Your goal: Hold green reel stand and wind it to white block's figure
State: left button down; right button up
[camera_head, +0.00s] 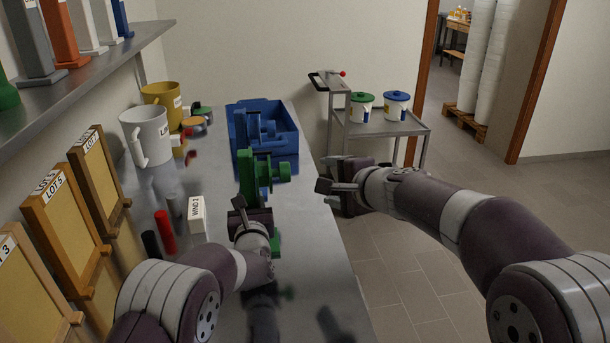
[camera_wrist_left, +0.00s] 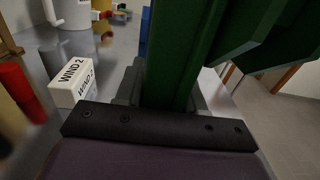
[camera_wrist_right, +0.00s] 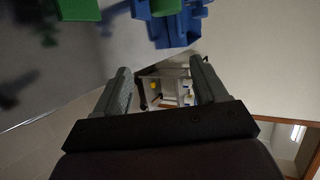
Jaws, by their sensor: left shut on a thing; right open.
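The green reel stand (camera_head: 248,178) stands on the metal bench, with its spool and crank side toward the right. My left gripper (camera_head: 247,208) is shut on the stand's green upright, which fills the middle of the left wrist view (camera_wrist_left: 172,65). The white block (camera_head: 197,214) stands left of the stand; in the left wrist view (camera_wrist_left: 73,82) it reads "WIND 2". My right gripper (camera_head: 325,176) is open and empty, to the right of the stand and beyond the bench edge. In the right wrist view its fingers (camera_wrist_right: 162,90) are apart, with part of the green reel (camera_wrist_right: 78,8) at top left.
A blue bin (camera_head: 285,140) stands behind the reel stand. Mugs (camera_head: 150,135) and framed boards (camera_head: 68,228) line the wall side. A trolley (camera_head: 375,126) with two lidded tubs stands at right.

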jog(key=w+d+f+n+t+h, duration=0.15)
jog(key=w+d+n+h, duration=0.45)
jog(key=d, duration=0.6)
jog(key=w+d+r+n+t, duration=0.2)
jog(key=w+r+n+t, duration=0.25)
jog(key=n, duration=0.65)
jog(key=n+g+y, duration=1)
jog(key=n+y, duration=0.2)
jog(key=n, duration=1)
send_near(273, 173)
jog(key=w+a+f, duration=0.2)
jog(key=w+a, duration=0.2)
jog(key=w, duration=0.1)
jog(key=shift+w+a+f, duration=0.2)
jog(key=shift+a+f, duration=0.1)
jog(key=shift+a, duration=0.15)
jog(key=c, duration=1.1)
